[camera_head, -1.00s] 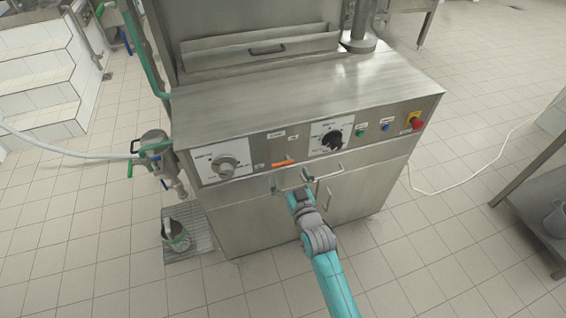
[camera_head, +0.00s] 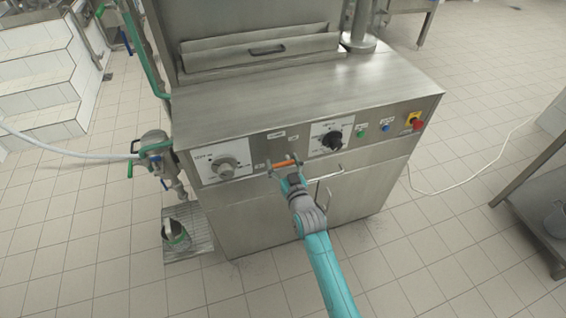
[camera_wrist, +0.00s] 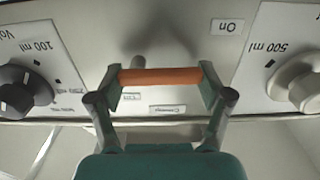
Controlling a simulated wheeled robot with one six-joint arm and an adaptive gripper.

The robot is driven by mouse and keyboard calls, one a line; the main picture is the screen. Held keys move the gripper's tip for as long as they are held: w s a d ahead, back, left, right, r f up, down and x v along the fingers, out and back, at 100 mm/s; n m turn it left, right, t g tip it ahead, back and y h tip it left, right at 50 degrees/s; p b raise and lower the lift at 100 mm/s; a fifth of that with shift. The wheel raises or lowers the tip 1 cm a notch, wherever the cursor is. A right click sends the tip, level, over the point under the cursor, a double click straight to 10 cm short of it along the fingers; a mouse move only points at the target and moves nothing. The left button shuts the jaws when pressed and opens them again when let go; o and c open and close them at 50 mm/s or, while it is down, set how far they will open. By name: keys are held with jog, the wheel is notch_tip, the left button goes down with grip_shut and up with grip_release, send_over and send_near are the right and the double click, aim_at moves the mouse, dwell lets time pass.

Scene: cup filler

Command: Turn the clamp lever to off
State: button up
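The clamp lever has an orange handle (camera_head: 284,163) and sits on the front panel between the two dials. In the wrist view the orange handle (camera_wrist: 160,76) lies level across the picture, between my fingertips. My gripper (camera_head: 284,167) is at the lever, with one finger at each end of the handle. In the wrist view my gripper (camera_wrist: 161,88) is open wide, its fingers at or very near the handle's ends; firm contact cannot be told. An "On" label (camera_wrist: 229,27) shows on the panel. The lever's mounting is partly hidden.
A light dial (camera_head: 226,167) is left of the lever and a black dial (camera_head: 332,140) right of it. Green (camera_head: 361,134) and blue (camera_head: 386,127) buttons and a red stop button (camera_head: 417,124) lie further right. Door handles (camera_head: 326,182) stick out below.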

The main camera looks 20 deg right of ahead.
aim_at(288, 149)
jog(key=shift+m, duration=0.3)
jog(key=m, duration=0.3)
jog(key=shift+d+r+m, duration=0.25)
jog(key=shift+r+m, duration=0.05)
jog(key=shift+r, duration=0.1)
jog(key=m, duration=0.4)
jog(key=shift+d+r+m, duration=0.3)
jog(key=shift+d, duration=0.05)
jog(key=m, duration=0.2)
jog(key=d+m, duration=0.1)
jog(key=m, duration=0.1)
jog(key=shift+r+m, duration=0.15)
jog(key=shift+m, duration=0.15)
jog(key=shift+d+m, duration=0.2)
jog(key=shift+m, duration=0.9)
jog(key=shift+d+m, duration=0.2)
jog(key=shift+m, duration=0.9)
jog(key=o, duration=1.1)
jog(key=shift+c, duration=0.2)
